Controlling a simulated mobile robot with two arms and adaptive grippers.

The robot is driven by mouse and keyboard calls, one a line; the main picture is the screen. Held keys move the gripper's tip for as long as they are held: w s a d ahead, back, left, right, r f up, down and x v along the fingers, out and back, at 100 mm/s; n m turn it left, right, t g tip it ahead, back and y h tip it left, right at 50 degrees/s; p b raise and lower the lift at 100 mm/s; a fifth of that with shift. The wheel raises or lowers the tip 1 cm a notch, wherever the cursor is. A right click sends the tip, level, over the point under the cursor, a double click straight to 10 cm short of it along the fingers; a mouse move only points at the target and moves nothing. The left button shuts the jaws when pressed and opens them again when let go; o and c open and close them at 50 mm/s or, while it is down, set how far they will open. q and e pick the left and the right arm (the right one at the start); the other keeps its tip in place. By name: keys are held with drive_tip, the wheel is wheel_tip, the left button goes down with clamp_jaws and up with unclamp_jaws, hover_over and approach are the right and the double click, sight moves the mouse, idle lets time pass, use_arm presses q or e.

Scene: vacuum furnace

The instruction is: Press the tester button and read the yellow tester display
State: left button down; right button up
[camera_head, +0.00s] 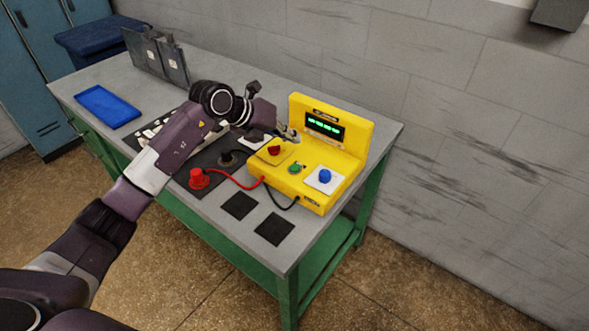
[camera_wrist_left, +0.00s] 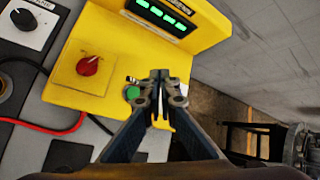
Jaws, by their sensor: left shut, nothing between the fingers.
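The yellow tester (camera_head: 345,170) stands on the workbench, with a dark display (camera_head: 324,127) on its raised back panel. The display is lit with green characters like dashes, too small to read surely; it also shows at the top of the left wrist view (camera_wrist_left: 160,14). A green button (camera_head: 294,169) sits on the tester's front deck, between a red knob (camera_head: 274,150) and a blue knob (camera_head: 325,176). My left gripper (camera_head: 293,136) is shut and empty above the deck. In the left wrist view its fingertips (camera_wrist_left: 160,76) are just right of the green button (camera_wrist_left: 133,93); contact cannot be told.
A red plug (camera_head: 199,179) and a black plug (camera_head: 228,158) have cables to the tester. Dark square pads (camera_head: 274,229) lie in front. A blue tray (camera_head: 106,106) and grey panels (camera_head: 156,58) are further left. A block wall stands behind the bench.

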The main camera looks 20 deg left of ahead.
sight(292, 168)
use_arm(q)
wheel_tip(292, 168, down, 7)
drive_tip(key=b, duration=0.4)
drive_tip(key=shift+f, duration=0.2)
idle(1.1)
drive_tip(key=shift+f+b, duration=0.4)
drive_tip(key=shift+b, duration=0.05)
drive_tip(key=shift+f+b, duration=0.3)
drive_tip(key=shift+f, duration=0.15)
idle(0.4)
drive_tip(key=shift+r, duration=0.1)
drive_tip(key=shift+r+p, duration=0.65)
drive_tip(key=shift+r, duration=0.15)
